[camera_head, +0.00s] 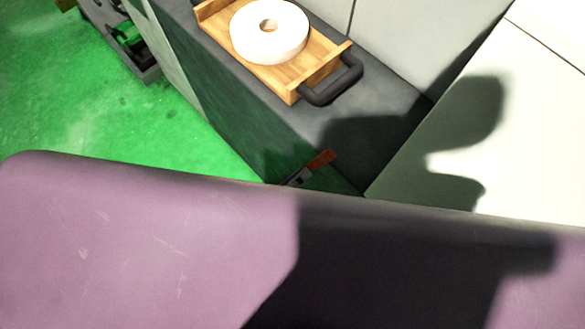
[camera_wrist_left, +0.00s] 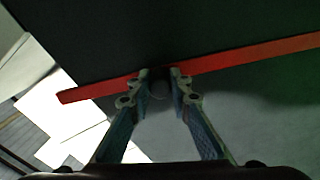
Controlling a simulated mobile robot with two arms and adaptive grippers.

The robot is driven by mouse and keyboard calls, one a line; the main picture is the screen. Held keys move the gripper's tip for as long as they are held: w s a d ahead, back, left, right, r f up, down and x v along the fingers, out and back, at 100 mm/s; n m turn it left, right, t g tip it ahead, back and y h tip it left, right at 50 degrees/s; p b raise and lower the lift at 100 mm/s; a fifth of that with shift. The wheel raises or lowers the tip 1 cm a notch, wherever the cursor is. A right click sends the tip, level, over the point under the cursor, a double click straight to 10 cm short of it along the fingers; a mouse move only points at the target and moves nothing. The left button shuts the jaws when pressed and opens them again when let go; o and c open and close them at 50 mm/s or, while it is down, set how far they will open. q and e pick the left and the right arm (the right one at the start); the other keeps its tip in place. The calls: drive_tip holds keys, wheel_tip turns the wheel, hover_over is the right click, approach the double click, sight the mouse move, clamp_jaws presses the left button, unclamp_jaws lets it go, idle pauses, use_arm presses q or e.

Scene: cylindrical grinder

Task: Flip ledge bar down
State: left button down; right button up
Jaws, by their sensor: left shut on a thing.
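The ledge bar (camera_wrist_left: 240,60) is a long red bar that slants across the left wrist view, along a dark surface. My left gripper (camera_wrist_left: 159,78) has its two fingertips at the bar, on either side of a small dark round piece. It is shut on the bar there. In the head view a short red end of the bar (camera_head: 321,159) shows at the lower edge of the grey ledge, with a small part of my left gripper (camera_head: 298,177) beside it. The purple surface hides the rest. My right gripper is not in view.
A wooden tray (camera_head: 318,73) with a dark handle stands on the grey ledge and holds a white grinding wheel (camera_head: 250,42). A large purple surface (camera_head: 150,235) fills the foreground. Green floor (camera_head: 130,130) is open at the left.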

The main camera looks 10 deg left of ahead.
use_arm(q)
drive_tip(key=shift+s+d+f, duration=0.2)
drive_tip(key=shift+s, duration=0.1)
drive_tip(key=c, duration=1.8)
unclamp_jaws()
drive_tip(key=shift+o, duration=0.2)
drive_tip(key=shift+r, duration=0.1)
drive_tip(key=shift+w, duration=0.1)
drive_tip(key=v, duration=1.2)
